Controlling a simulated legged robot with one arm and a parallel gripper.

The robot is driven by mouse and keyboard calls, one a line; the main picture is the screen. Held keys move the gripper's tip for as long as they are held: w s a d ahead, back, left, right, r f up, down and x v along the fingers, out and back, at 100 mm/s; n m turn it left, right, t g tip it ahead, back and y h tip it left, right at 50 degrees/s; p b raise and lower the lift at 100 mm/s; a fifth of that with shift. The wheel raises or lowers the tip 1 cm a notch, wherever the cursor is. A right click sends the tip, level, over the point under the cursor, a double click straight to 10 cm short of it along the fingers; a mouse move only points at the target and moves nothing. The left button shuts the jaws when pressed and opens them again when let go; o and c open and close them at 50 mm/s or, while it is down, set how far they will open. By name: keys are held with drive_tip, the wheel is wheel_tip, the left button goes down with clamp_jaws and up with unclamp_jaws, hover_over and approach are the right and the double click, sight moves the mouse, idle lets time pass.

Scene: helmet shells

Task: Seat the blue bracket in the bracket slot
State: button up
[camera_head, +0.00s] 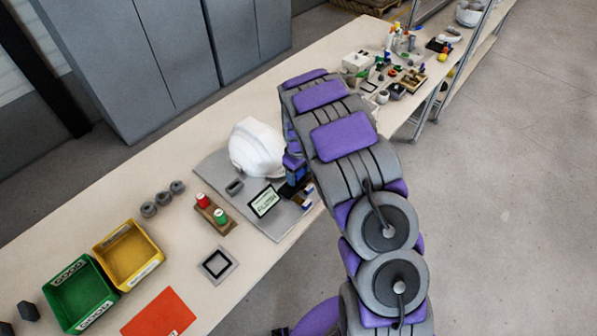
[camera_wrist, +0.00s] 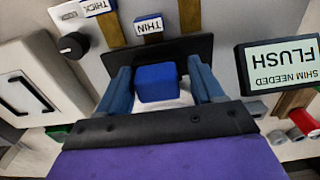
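In the wrist view a blue block (camera_wrist: 157,82), which I take to be the blue bracket, lies between my gripper's two blue fingers (camera_wrist: 160,85). My gripper is open around it, with a gap clearest on the right side. A white surface shows below the block and a dark plate (camera_wrist: 192,48) behind it. In the head view my gripper (camera_head: 293,172) is beside the white helmet shell (camera_head: 257,147), mostly hidden by my arm. The bracket slot cannot be made out for certain.
A FLUSH sign (camera_head: 264,201) stands on the grey mat (camera_head: 212,168) near my gripper. THIN (camera_wrist: 148,25) and THICK (camera_wrist: 97,7) labels are close by. A red and green cylinder holder (camera_head: 216,214), yellow bin (camera_head: 128,254) and green bin (camera_head: 78,296) are to the left.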

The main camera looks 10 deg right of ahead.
drive_tip(key=shift+o, duration=0.4)
drive_tip(key=shift+w+d+f, duration=0.15)
drive_tip(key=shift+w+d, duration=0.05)
drive_tip(key=shift+d, duration=0.15)
wheel_tip(320, 180, up, 17)
drive_tip(key=p, duration=0.3)
drive_tip(key=s+r+m, duration=0.2)
drive_tip(key=s+r, duration=0.5)
drive_tip(key=s, duration=0.2)
drive_tip(key=s+r+m+g, duration=0.1)
drive_tip(key=s+r+m, duration=0.1)
drive_tip(key=s, duration=1.4)
drive_tip(key=s+r+m, duration=0.3)
drive_tip(key=s, duration=1.3)
drive_tip(key=shift+s+a+g, duration=0.3)
drive_tip(key=shift+a+g, duration=0.1)
drive_tip(key=shift+a, duration=0.05)
